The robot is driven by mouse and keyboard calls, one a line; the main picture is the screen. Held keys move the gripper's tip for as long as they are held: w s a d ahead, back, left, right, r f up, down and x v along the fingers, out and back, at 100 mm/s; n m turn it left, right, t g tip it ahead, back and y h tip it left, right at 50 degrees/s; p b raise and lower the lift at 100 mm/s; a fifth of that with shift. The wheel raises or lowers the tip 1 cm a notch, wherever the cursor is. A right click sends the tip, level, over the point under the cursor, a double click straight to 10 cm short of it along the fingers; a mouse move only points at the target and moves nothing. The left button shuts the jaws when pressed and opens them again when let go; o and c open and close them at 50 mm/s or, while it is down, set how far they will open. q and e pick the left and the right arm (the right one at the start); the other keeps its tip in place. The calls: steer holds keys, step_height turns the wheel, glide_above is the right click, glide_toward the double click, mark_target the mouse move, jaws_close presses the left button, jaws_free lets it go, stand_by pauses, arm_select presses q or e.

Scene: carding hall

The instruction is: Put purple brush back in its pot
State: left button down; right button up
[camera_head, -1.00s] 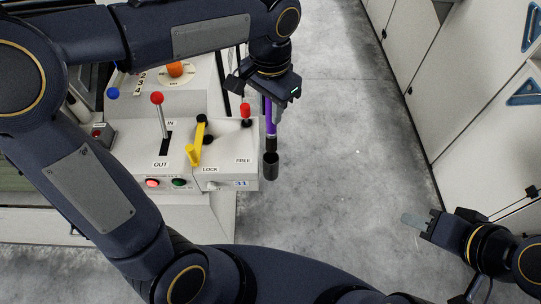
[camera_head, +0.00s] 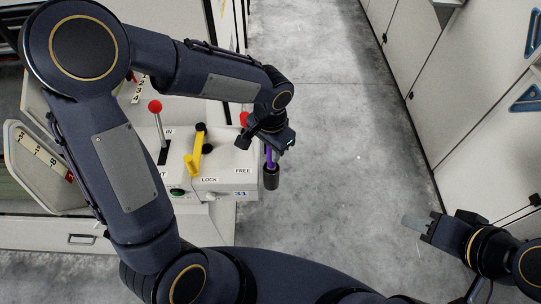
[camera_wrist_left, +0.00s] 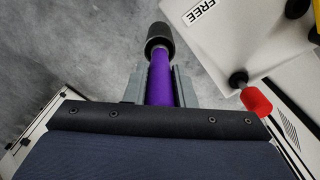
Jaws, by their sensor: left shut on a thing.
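The purple brush (camera_head: 269,157) hangs upright below my left gripper (camera_head: 272,146), beside the machine's control box. In the left wrist view, my left gripper (camera_wrist_left: 160,88) is shut on the purple handle (camera_wrist_left: 160,75), one grey finger on each side. The dark pot (camera_head: 271,179) is at the right side of the control box; it also shows in the left wrist view (camera_wrist_left: 159,36). The brush's lower end is hidden inside the pot. My right gripper (camera_head: 418,224) is far off at the right; its finger gap cannot be made out.
The control box (camera_head: 222,180) carries a yellow lever (camera_head: 191,163), a red-knobbed lever (camera_head: 155,107) and a red knob (camera_wrist_left: 256,102) close to my left gripper. Grey floor (camera_head: 340,190) is clear to the right. White cabinets (camera_head: 480,110) line the far right.

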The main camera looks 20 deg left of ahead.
mark_target(271, 167)
arm_select(q)
steer(key=shift+f, duration=1.7)
steer(key=shift+f, duration=0.15)
steer(key=c, duration=1.2)
jaws_free()
